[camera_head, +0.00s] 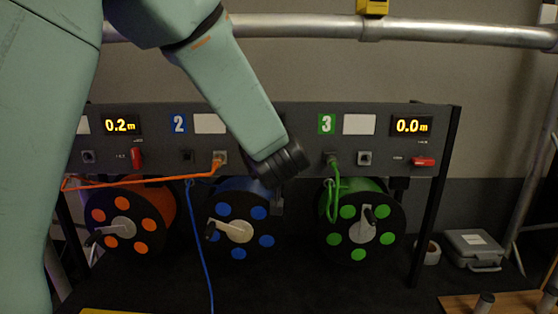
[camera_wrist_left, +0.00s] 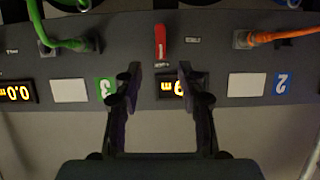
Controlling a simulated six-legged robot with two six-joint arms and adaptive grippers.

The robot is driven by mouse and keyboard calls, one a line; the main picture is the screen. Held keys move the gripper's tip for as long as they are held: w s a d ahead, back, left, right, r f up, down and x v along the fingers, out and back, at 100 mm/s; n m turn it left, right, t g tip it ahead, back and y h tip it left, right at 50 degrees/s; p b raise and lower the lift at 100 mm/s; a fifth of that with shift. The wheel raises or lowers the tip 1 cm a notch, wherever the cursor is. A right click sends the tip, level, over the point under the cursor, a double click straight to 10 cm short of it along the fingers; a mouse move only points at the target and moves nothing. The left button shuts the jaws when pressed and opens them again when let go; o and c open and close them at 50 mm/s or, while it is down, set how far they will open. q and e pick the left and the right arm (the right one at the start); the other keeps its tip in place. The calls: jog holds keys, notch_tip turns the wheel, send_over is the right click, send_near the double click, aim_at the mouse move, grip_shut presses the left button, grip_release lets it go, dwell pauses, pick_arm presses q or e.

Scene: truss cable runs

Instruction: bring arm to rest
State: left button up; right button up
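My left arm comes in from the left in the head view and reaches down in front of the panel. Its wrist hides part of the panel between the 2 and 3 labels. My left gripper (camera_wrist_left: 160,72) shows in the left wrist view with its two fingers apart and nothing between them. The panel (camera_head: 290,115) lies beyond the fingers, and a red switch (camera_wrist_left: 160,42) and a lit display (camera_wrist_left: 181,87) show near the fingertips. In the head view the gripper is mostly hidden behind my wrist. My right gripper is in neither view.
An orange cable (camera_head: 140,182) runs to a socket left of my wrist. A green cable (camera_head: 334,185) is plugged in on the right. A blue cable (camera_head: 196,245) hangs down. Orange (camera_head: 139,214), blue (camera_head: 229,211) and green reels (camera_head: 347,211) stand below. A grey case (camera_head: 474,248) lies right.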

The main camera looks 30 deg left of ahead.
pick_arm(q)
jog(key=shift+s+d+r, duration=0.1)
jog(key=shift+s+d, duration=0.05)
jog(key=shift+s, duration=0.15)
dwell(0.4)
jog(key=x, duration=1.2)
jog(key=shift+s, duration=0.1)
